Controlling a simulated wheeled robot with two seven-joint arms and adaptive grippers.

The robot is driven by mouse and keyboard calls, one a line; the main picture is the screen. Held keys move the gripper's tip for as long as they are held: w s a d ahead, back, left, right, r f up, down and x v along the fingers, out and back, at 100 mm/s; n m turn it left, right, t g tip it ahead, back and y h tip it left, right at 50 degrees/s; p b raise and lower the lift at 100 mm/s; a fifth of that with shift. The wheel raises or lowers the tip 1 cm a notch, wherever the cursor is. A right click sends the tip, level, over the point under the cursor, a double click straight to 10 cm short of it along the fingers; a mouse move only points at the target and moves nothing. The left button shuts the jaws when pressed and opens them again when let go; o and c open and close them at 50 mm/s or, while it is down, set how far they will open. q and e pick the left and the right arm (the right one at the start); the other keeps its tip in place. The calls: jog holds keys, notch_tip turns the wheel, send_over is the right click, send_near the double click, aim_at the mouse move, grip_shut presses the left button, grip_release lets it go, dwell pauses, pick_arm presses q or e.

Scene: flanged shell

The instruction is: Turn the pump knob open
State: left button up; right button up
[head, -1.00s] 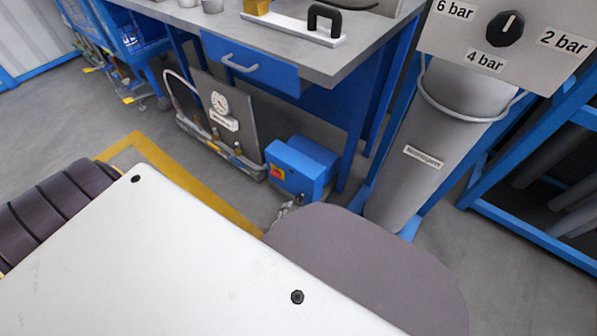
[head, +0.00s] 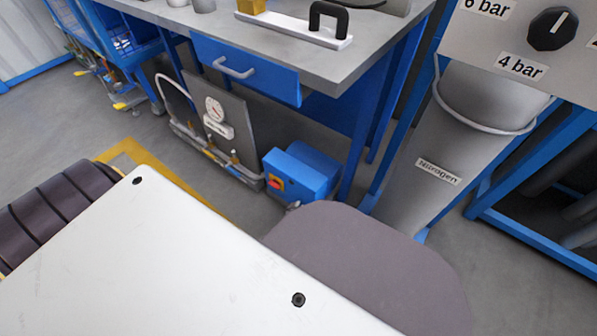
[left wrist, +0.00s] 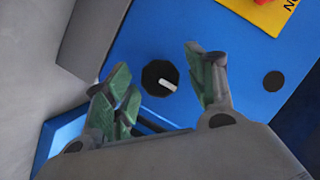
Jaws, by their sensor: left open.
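The pump knob (left wrist: 159,77) is black and round with a white pointer mark, on a blue panel (left wrist: 237,100). The mark points to the lower right in the left wrist view. My left gripper (left wrist: 156,84) is open, with green-padded fingers on either side of the knob in that picture; I see no contact. The blue pump box (head: 302,172) shows low beside the bench in the head view; its knob cannot be made out there. Only a small grey bit of my left gripper (head: 292,206) shows there, mostly hidden. My right gripper is not in view.
A yellow plate with a red part (left wrist: 265,12) is on the same panel. A bench (head: 375,48) with a blue drawer stands above the pump box. A gauge board (head: 216,110) is left of it. A grey Nitrogen cylinder (head: 440,150) stands to the right.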

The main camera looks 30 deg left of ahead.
pick_arm(q)
jog(key=c, duration=1)
jog(key=shift+c, duration=0.2)
